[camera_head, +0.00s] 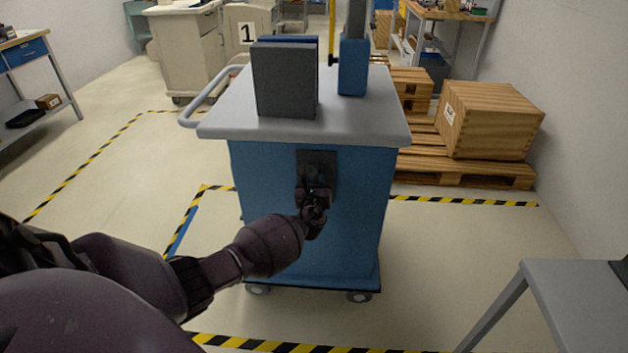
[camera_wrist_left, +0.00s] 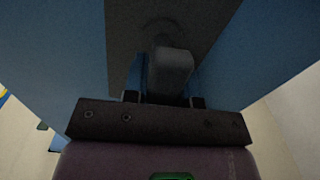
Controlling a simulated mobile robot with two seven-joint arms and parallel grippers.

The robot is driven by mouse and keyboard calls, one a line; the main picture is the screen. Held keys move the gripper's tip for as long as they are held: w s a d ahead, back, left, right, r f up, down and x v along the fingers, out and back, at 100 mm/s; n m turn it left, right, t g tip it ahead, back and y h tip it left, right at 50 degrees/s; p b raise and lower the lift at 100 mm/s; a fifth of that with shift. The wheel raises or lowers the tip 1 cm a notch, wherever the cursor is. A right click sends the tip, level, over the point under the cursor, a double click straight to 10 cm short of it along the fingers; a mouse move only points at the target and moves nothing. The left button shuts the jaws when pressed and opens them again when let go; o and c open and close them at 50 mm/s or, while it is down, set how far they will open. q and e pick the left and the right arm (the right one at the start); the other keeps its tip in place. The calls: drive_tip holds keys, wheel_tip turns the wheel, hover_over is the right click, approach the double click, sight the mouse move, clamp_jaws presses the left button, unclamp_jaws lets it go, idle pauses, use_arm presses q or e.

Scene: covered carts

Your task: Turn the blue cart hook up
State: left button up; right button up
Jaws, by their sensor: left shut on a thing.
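The blue cart (camera_head: 355,230) stands in front of me, with a grey top and a dark plate (camera_head: 318,158) on its near face. My left gripper (camera_head: 315,190) is at that plate. In the left wrist view, a grey hook (camera_wrist_left: 171,72) sticks out from the dark plate, with its end between the fingers of my left gripper (camera_wrist_left: 164,99). The gripper is shut on the hook. In the head view the gripper hides most of the hook, so its exact angle cannot be told. My right gripper is not in view.
A dark grey block (camera_head: 284,80) and a blue post (camera_head: 353,68) stand on the cart top. Wooden pallets and a crate (camera_head: 490,120) are behind right. A grey table (camera_head: 570,290) is at the lower right. The floor left of the cart is clear.

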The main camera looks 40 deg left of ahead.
use_arm(q)
drive_tip(key=shift+m, duration=0.6)
drive_tip(key=o, duration=0.9)
drive_tip(key=shift+s, duration=0.1)
drive_tip(key=shift+s+d+p, duration=0.15)
drive_tip(key=shift+s+p, duration=0.05)
drive_tip(key=shift+p, duration=0.1)
drive_tip(key=p+v, duration=0.2)
drive_tip(key=v, duration=0.8)
drive_tip(key=shift+d+f, duration=0.1)
